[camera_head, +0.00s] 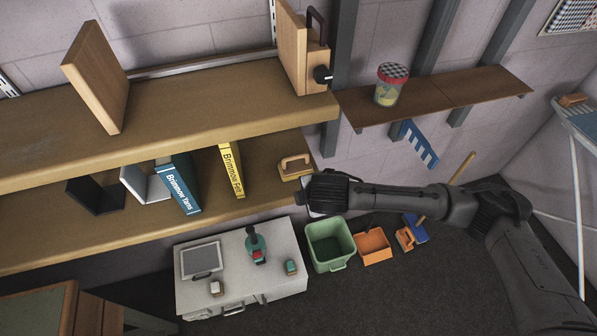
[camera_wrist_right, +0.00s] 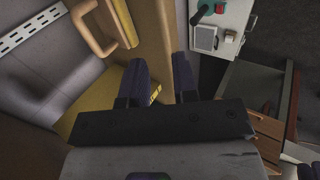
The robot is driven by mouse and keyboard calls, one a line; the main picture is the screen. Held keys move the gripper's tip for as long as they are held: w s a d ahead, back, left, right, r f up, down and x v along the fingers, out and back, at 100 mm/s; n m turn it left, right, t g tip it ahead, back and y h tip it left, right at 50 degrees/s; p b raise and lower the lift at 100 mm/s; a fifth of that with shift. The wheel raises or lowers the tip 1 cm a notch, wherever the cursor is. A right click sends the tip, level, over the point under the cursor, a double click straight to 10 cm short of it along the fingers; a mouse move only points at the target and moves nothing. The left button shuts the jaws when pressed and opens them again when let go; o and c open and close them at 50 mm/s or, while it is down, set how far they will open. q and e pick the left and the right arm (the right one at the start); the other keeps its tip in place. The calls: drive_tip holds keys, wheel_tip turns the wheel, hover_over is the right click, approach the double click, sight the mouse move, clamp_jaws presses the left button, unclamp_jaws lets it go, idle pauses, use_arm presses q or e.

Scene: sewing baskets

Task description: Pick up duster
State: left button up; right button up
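A block with a wooden loop handle, which looks like the duster (camera_head: 295,168), sits at the right end of the lower wooden shelf. Its handle and yellowish base also show at the upper left of the right wrist view (camera_wrist_right: 92,28). My right gripper (camera_head: 318,192) is at the shelf's front right corner, just below and to the right of the duster and apart from it. In the right wrist view its two dark fingers (camera_wrist_right: 158,82) stand apart with nothing held, over the shelf's front edge. My left gripper is in neither view.
A yellow book (camera_head: 232,170) and a blue book (camera_head: 178,184) stand left of the duster. The upper shelf (camera_head: 190,108) hangs above. Below are a white cabinet (camera_head: 240,290), a green bin (camera_head: 331,245) and an orange box (camera_head: 373,246).

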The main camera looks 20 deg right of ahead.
sight(297, 157)
drive_tip(key=w, duration=0.2)
drive_tip(key=w+d+p, duration=0.1)
drive_tip(key=w, duration=0.5)
drive_tip(key=shift+d+r+p, duration=0.2)
drive_tip(key=shift+d+p, duration=0.05)
drive_tip(key=shift+p, duration=0.05)
drive_tip(key=shift+w, duration=0.8)
drive_tip(key=w+p, duration=0.1)
drive_tip(key=w, duration=0.2)
drive_tip(key=shift+d, duration=0.15)
drive_tip(key=shift+x, duration=1.05)
drive_tip(key=shift+w+f, duration=0.15)
drive_tip(key=shift+f, duration=0.3)
clamp_jaws()
